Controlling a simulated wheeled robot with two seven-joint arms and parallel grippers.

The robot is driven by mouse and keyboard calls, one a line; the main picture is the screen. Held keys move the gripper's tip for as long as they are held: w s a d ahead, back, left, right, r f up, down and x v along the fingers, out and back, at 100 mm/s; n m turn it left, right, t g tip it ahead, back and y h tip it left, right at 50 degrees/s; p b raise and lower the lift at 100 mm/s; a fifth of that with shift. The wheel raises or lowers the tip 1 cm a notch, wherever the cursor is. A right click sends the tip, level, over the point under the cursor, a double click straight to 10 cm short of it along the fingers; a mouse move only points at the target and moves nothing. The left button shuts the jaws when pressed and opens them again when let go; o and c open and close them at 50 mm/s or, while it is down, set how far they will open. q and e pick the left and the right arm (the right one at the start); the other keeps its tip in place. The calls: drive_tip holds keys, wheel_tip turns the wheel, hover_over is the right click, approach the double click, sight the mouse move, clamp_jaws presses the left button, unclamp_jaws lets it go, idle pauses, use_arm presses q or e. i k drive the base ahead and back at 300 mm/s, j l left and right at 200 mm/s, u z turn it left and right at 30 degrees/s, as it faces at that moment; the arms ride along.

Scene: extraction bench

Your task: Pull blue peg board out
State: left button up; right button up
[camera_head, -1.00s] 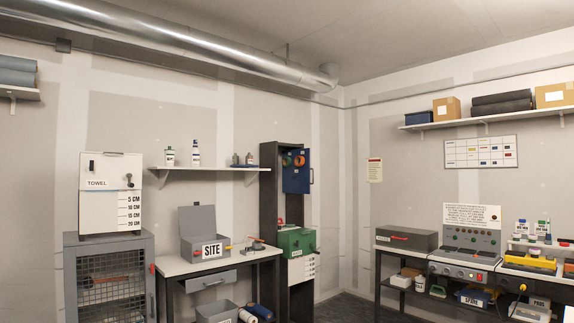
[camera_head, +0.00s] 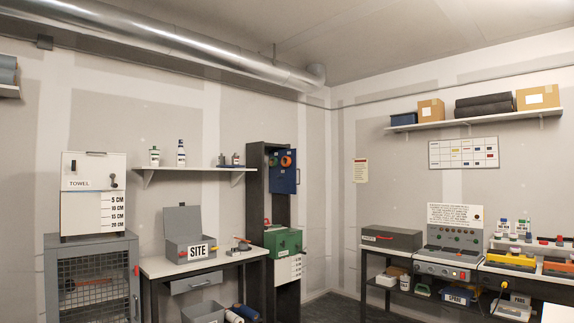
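The blue peg board (camera_head: 284,172) is a flat, upright dark blue panel in the upper part of a tall dark cabinet (camera_head: 255,210) near the room's far corner. It sticks out past the cabinet's right side, and a small handle shows at its right edge. Orange and green round items (camera_head: 287,161) show at its upper part. How far it reaches inside the cabinet is hidden. Neither of my grippers is in view.
A green box (camera_head: 284,243) sits lower in the tall cabinet. A table with a grey SITE box (camera_head: 188,236) stands left of it, beside a mesh cabinet (camera_head: 95,290). A bench with a control panel (camera_head: 450,262) stands right. Dark floor (camera_head: 335,308) shows between.

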sight(282, 179)
drive_tip(key=i+j, duration=0.2)
drive_tip(key=j, duration=0.15)
drive_tip(key=i+j+u, duration=0.1)
drive_tip(key=j, duration=0.25)
drive_tip(key=i+j+z, duration=0.2)
drive_tip(key=i+j, duration=0.15)
drive_tip(key=i, duration=0.3)
drive_tip(key=i+j+z, duration=0.2)
drive_tip(key=i+j, duration=0.3)
drive_tip(key=i+l+z, duration=0.2)
drive_tip(key=i+z, duration=0.15)
drive_tip(key=i, duration=0.2)
drive_tip(key=i+z, duration=0.4)
drive_tip(key=i, duration=0.2)
drive_tip(key=i+j+z, duration=0.1)
drive_tip(key=i+z, duration=0.25)
drive_tip(key=i, duration=0.2)
drive_tip(key=i+u, duration=0.15)
drive_tip(key=i, duration=0.5)
drive_tip(key=i+l+u, duration=0.1)
drive_tip(key=i, duration=0.5)
drive_tip(key=i+l+u, duration=0.15)
drive_tip(key=i, duration=0.5)
